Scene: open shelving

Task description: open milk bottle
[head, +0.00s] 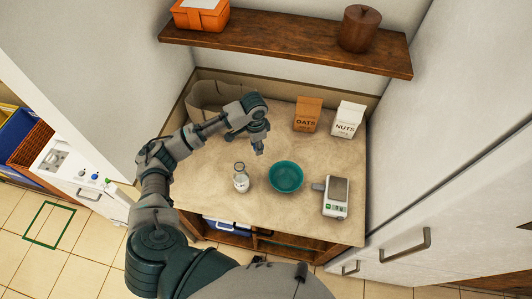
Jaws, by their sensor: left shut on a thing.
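The milk bottle (241,182), small and clear with white contents, stands upright on the beige counter, left of the teal bowl. My left gripper (259,150) points down above the counter, up and to the right of the bottle's mouth and apart from it. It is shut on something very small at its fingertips. This looks like the bottle's cap, but it is too small to make out clearly. I see no clear cap on the bottle's neck. My right gripper is not in view.
A teal bowl (286,177) and a kitchen scale (336,197) stand right of the bottle. Oats (307,115) and nuts (347,120) packs stand at the back, with a beige bin (207,98) at back left. A wooden shelf (290,43) hangs above.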

